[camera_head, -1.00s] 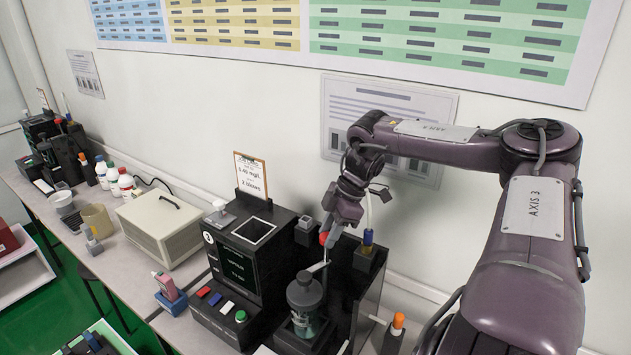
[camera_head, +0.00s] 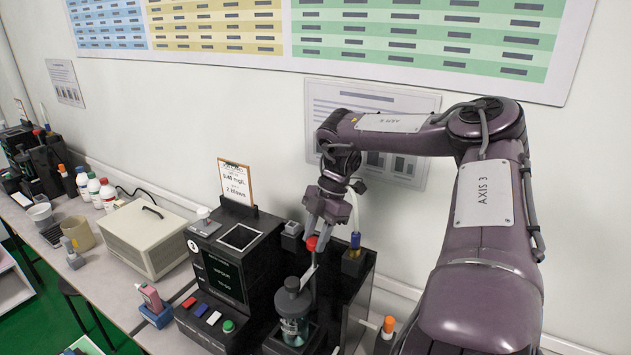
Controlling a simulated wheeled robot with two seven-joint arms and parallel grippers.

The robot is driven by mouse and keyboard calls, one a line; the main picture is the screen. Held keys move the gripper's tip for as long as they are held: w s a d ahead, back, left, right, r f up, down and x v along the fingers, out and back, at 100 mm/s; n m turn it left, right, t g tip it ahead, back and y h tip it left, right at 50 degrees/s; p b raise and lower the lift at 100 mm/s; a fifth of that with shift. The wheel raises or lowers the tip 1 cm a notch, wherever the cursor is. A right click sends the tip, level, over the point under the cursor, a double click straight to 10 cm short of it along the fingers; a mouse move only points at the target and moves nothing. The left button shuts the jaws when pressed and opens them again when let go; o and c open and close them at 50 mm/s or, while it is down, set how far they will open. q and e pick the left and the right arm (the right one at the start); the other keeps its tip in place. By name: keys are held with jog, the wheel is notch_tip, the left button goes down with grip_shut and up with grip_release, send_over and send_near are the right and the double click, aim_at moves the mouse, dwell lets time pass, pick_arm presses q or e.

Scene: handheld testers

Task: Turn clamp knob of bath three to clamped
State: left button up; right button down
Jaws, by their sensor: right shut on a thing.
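Bath three is a black tester (camera_head: 262,262) with a round number badge on its front and a dark screen (camera_head: 222,275). A grey-capped bottle (camera_head: 293,300) stands in the well at its right side. A small red knob (camera_head: 311,243) sits above the bottle, with a pale lever-like part (camera_head: 309,272) below it. My right gripper (camera_head: 318,236) reaches down from the wall side and is shut on the red knob. The fingers hide part of the knob, and I cannot read its clamp setting. My left gripper is not in view.
A blue-capped vial (camera_head: 355,241) stands close right of the gripper. An orange-capped piece (camera_head: 388,326) is farther right. A clipboard sign (camera_head: 237,184) stands behind the tester. A beige box (camera_head: 145,238) and a pink bottle (camera_head: 150,297) are to the left.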

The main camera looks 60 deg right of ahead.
jog(key=shift+r, duration=0.1)
jog(key=c, duration=1)
grip_release()
jog(key=shift+r, duration=0.45)
notch_tip(320, 180, up, 19)
jog(key=shift+r, duration=0.1)
